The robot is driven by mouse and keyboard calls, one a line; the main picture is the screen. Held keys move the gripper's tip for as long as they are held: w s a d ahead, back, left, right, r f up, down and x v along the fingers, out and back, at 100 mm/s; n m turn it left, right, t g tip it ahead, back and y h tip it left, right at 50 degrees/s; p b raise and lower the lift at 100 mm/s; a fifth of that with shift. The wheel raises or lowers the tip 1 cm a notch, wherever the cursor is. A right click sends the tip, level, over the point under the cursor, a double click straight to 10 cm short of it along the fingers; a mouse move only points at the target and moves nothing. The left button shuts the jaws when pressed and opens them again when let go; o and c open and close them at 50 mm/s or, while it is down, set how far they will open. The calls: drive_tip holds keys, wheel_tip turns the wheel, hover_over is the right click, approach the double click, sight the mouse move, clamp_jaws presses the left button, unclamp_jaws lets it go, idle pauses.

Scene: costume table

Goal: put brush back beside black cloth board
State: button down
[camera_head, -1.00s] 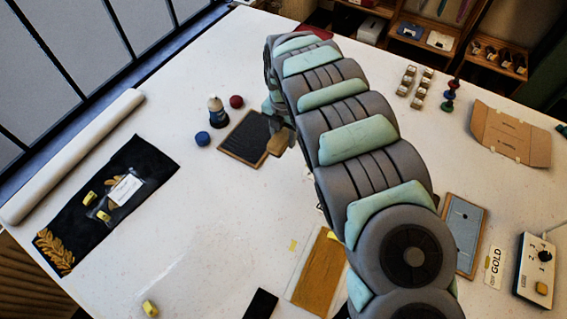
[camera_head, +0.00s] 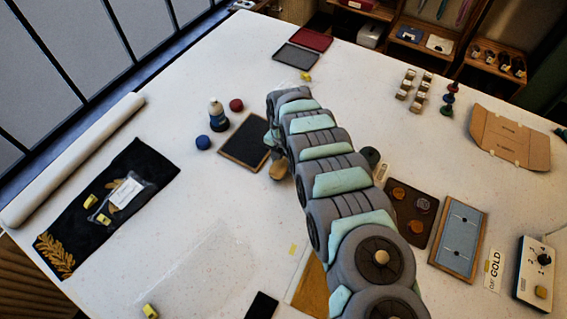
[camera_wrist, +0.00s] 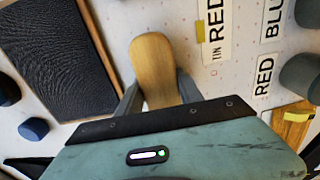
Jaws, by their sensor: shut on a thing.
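The black cloth board (camera_head: 247,141), a dark panel in a wooden frame, lies flat on the white table left of my gripper in the head view. It also fills the upper left of the wrist view (camera_wrist: 58,50). The brush shows as a rounded light-wood piece (camera_wrist: 154,62) between my gripper's fingers (camera_wrist: 158,94). In the head view the brush (camera_head: 279,170) is just right of the board, apart from it in the picture. My gripper is shut on the brush. The brush's underside is hidden, and I cannot tell whether it touches the table.
Label cards reading RED (camera_wrist: 214,35) lie right of the brush in the wrist view. A brown tray with discs (camera_head: 411,208) is right of my arm.

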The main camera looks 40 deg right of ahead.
sight(283, 160)
drive_tip(key=shift+d+f, duration=0.1)
drive_tip(key=shift+f, duration=0.35)
drive_tip(key=shift+f, duration=0.1)
drive_tip(key=c, duration=0.8)
unclamp_jaws()
drive_tip(key=shift+o, duration=0.2)
wheel_tip(283, 160, up, 12)
drive_tip(key=shift+r+b, duration=0.1)
drive_tip(key=shift+b, duration=0.25)
